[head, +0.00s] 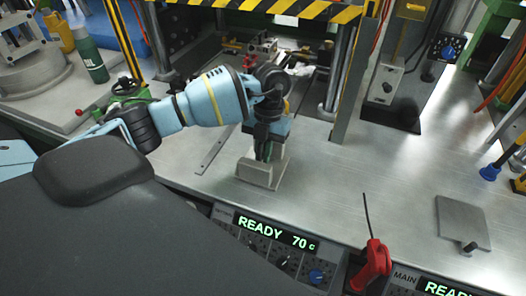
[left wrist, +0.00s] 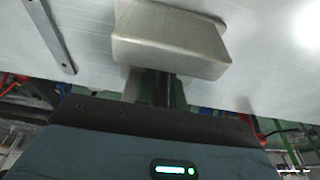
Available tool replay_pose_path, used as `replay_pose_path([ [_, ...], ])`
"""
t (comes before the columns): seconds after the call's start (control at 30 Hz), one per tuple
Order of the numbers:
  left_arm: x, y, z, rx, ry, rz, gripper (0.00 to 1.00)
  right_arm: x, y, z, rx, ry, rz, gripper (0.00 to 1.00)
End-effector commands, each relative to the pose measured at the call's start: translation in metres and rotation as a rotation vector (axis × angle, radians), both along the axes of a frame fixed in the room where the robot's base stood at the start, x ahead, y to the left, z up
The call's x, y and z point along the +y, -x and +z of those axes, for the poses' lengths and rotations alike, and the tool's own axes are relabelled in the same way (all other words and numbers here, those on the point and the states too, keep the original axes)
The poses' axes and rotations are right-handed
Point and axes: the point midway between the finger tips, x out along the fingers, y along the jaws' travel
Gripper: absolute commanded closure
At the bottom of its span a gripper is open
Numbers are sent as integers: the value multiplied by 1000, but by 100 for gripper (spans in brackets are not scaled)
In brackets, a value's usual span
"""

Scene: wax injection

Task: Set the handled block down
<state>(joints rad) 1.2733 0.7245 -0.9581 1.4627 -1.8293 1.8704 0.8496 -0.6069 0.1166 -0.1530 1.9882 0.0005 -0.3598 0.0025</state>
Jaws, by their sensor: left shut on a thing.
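The handled block (head: 260,172) is a pale grey metal block below my left gripper, low over the bench top near its front edge. My left gripper (head: 264,150) points down and is shut on the block's upper part; the handle is mostly hidden by the fingers. In the left wrist view the block (left wrist: 170,40) lies just beyond the dark fingers (left wrist: 156,88). I cannot tell whether its underside touches the bench. My right gripper is not in view.
The steel bench (head: 360,195) is clear to the block's right. A press with striped guard (head: 270,8) stands behind. A flat grey plate (head: 462,220) lies at right, a red-handled tool (head: 374,262) at the front edge. A thin metal strip (head: 214,150) lies left of the block.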

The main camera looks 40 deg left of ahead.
Motion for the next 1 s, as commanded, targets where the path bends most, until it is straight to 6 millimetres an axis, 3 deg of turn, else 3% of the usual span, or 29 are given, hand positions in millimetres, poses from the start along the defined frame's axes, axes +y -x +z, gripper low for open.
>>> replay_pose_path([
  [0.27, 0, -1, 0, -3, 1, 1, 100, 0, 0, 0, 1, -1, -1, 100],
  [0.3, 0, 0, -2, -1, 0, 0, 84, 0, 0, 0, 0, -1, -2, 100],
  [0.43, 0, 0, -2, -1, 0, 0, 67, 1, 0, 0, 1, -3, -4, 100],
  [0.77, 0, 0, 1, -2, 0, 0, 67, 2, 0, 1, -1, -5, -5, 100],
  [1.0, 2, -9, 31, -5, 1, 2, 67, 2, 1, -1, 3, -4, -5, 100],
])
